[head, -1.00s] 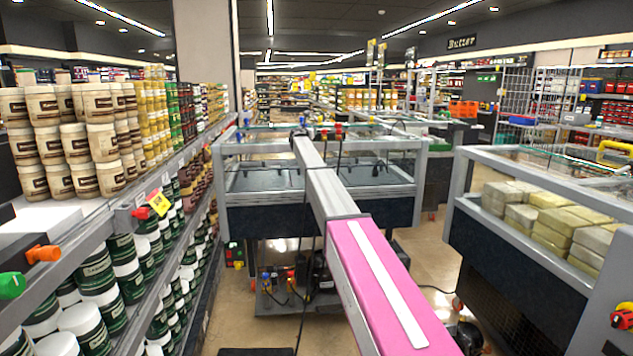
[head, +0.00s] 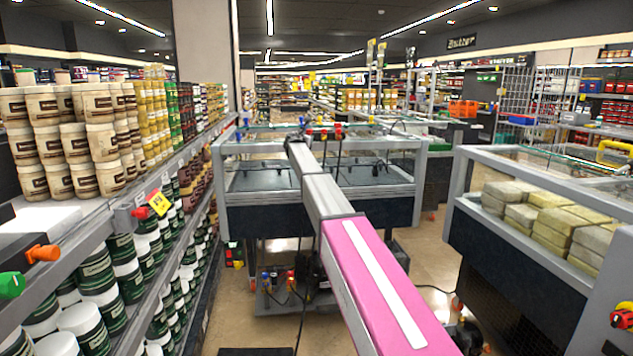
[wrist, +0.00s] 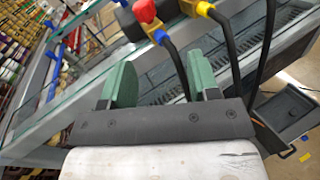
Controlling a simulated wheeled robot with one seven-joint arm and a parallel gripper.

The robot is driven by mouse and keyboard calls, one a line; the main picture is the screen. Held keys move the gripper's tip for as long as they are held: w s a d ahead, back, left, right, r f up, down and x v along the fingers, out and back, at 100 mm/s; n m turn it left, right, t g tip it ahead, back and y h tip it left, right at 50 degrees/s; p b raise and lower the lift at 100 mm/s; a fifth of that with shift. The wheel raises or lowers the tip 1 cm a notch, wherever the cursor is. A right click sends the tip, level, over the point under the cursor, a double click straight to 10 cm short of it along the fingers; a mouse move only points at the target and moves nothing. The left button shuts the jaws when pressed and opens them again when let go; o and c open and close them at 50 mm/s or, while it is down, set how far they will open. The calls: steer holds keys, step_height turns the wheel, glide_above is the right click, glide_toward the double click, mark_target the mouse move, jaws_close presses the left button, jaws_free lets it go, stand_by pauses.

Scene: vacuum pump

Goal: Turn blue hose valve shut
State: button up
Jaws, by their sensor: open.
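In the wrist view my gripper (wrist: 161,82) has two green fingers spread apart, with nothing between them. A blue hose fitting (wrist: 159,37) with a black hose sits just beyond the fingers, beside a red knob (wrist: 144,10) and a yellow hose fitting (wrist: 205,8). A long blue piece (wrist: 57,56) shows farther left along the cabinet edge. I cannot tell which blue part is the valve handle. In the head view small red fittings (head: 338,129) and a blue one (head: 246,121) stand on the cabinet's top edge. My arm hides part of this area.
A glass-topped cabinet (head: 255,215) stands ahead, with pump parts and colored fittings (head: 272,282) beneath it. Shelves of jars (head: 100,270) line the left. A cabinet with wrapped blocks (head: 530,290) stands at right. Bare floor (head: 435,258) lies between the cabinets.

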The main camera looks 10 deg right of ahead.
steer(key=s+d+f+m+g+y, duration=0.2)
steer(key=s+f+m, duration=0.4)
steer(key=m, duration=0.8)
steer(key=s+d+f+m+g+y, duration=0.1)
steer(key=s+f+m+g+y, duration=0.3)
steer(key=f+m, duration=0.7)
steer(key=s+m, duration=0.2)
steer(key=m, duration=0.1)
steer(key=shift+s+d+m+y, duration=0.35)
steer(key=shift+m+y, duration=0.05)
steer(key=shift+w+r, duration=0.1)
steer(key=t, duration=0.4)
glide_toward(309, 132)
steer(key=w+r, duration=0.1)
steer(key=r, duration=0.1)
steer(key=x, duration=1)
steer(key=shift+w+d+f, duration=0.15)
steer(key=shift+w+f, duration=0.1)
steer(key=shift+f, duration=0.2)
